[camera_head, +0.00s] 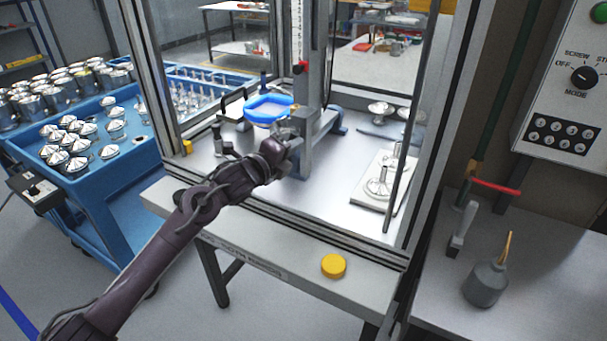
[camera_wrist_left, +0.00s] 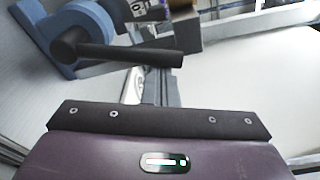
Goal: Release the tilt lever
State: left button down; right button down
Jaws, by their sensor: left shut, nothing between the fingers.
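My left gripper (camera_head: 284,148) reaches into the framed press station from the left, close to the foot of its upright column. In the left wrist view its narrow fingers (camera_wrist_left: 150,78) are together with nothing between them. A black cylindrical lever handle (camera_wrist_left: 120,54), joined to a blue curved part (camera_wrist_left: 85,22), lies just past the fingers in that view. I cannot tell whether the fingers touch it. The lever is not clearly visible in the head view, where my gripper and the column cover part of the fixture. My right gripper is not in view.
A blue ring-shaped tray (camera_head: 268,108) stands left of the column (camera_head: 306,90). A white plate (camera_head: 383,185) with metal parts lies at the right. Frame posts (camera_head: 425,130) bound the opening. A yellow button (camera_head: 333,266) sits on the front ledge.

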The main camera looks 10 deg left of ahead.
pick_arm(q)
jog(key=shift+w+a+r+n+h+b, duration=0.1)
jog(key=shift+w+a+r+n, duration=0.1)
jog(key=shift+a+n, duration=0.35)
jog(key=shift+w+a+r+n+h+b, duration=0.1)
jog(key=shift+w+a+r+n, duration=0.15)
jog(key=shift+a+n, duration=0.25)
jog(key=shift+w+a+r+n+h+b, duration=0.1)
jog(key=shift+w+a+r+n, duration=0.1)
jog(key=shift+a+n, duration=0.35)
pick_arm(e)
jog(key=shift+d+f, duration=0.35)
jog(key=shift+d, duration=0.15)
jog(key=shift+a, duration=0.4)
